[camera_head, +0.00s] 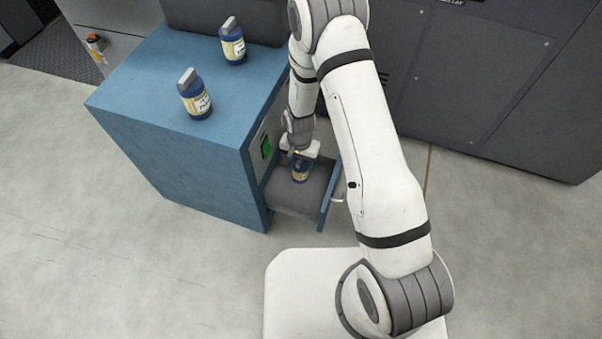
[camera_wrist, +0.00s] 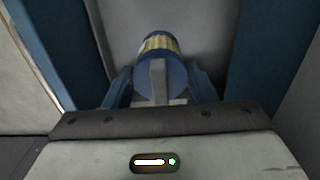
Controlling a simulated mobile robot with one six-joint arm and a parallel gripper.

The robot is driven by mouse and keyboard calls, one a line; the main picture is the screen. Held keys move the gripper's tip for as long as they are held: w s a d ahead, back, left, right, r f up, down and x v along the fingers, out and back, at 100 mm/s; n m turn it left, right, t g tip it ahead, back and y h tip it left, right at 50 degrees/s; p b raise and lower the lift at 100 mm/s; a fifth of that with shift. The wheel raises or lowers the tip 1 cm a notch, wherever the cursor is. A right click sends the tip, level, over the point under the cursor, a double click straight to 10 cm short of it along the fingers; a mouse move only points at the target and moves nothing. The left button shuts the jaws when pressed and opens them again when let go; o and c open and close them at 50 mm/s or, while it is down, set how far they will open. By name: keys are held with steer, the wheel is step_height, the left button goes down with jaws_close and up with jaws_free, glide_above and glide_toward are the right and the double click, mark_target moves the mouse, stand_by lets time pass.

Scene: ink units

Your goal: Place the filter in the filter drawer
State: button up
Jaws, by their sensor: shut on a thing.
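The filter (camera_head: 300,173) is a dark blue canister with a cream label, and in the wrist view (camera_wrist: 160,43) a grey fin shows on its end. My gripper (camera_head: 302,157) is shut on the filter at its finned end; its blue fingers also show in the wrist view (camera_wrist: 160,88). The filter drawer (camera_head: 287,199) is pulled out of the blue cabinet (camera_head: 205,165). The filter is inside the drawer's outline, below the cabinet top. I cannot tell whether its lower end touches the drawer floor.
Two similar blue canisters (camera_head: 195,95) (camera_head: 233,42) stand on the cabinet top. Drawer walls lie close on both sides of my gripper in the wrist view. Dark cabinets (camera_head: 470,80) stand at the right. The floor (camera_head: 120,260) at the left is clear.

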mark_target(300, 171)
steer(key=shift+f+b, duration=0.8)
steer(key=shift+f, duration=1.85)
steer(key=shift+f, duration=0.2)
steer(key=o, duration=1)
